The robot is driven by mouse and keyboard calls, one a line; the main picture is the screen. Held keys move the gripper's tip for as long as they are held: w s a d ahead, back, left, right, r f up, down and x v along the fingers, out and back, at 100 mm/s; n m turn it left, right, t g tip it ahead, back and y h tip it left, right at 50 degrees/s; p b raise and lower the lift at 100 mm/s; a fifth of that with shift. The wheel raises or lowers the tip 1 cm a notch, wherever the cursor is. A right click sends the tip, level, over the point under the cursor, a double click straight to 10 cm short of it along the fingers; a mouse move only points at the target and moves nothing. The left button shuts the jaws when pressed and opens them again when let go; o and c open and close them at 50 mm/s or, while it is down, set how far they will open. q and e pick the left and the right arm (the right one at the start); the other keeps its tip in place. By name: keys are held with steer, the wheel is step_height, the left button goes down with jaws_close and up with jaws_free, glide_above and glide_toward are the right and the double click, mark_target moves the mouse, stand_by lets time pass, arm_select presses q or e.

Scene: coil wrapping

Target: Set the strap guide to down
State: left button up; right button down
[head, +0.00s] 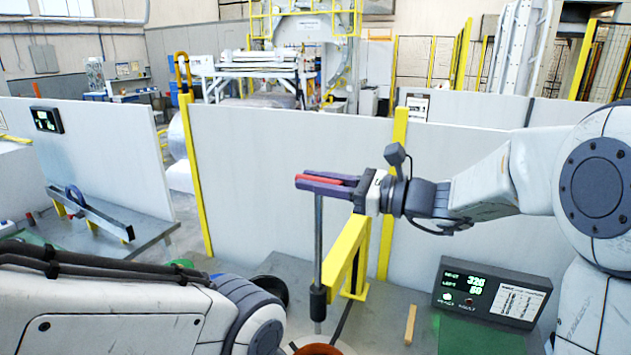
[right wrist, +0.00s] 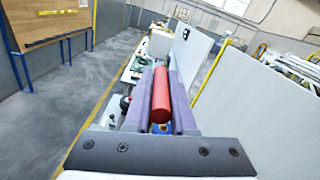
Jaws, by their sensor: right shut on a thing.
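The strap guide shows in the head view as an upright grey rod (head: 318,240) with a red handle (head: 305,179) at its top and a black collar (head: 318,302) low down. The collar sits at the near end of a yellow bracket (head: 345,252). My right gripper (head: 322,183) is shut on the red handle, with its purple fingers on both sides. In the right wrist view the red handle (right wrist: 160,95) lies lengthwise between the fingers. My left arm fills the lower left of the head view, but its gripper is not visible.
A control box (head: 490,292) with a lit display stands at the right of the table. A wooden stick (head: 410,325) lies left of it. An orange round thing (head: 318,349) is at the bottom edge. White panels (head: 260,180) with yellow posts stand behind.

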mark_target(316, 287)
step_height(316, 287, down, 22)
steer(key=b, duration=2)
steer(key=shift+r, duration=0.2)
steer(key=shift+f+b, duration=0.45)
steer(key=shift+f, duration=0.15)
steer(key=c, duration=0.8)
jaws_free()
steer(key=shift+o, duration=0.2)
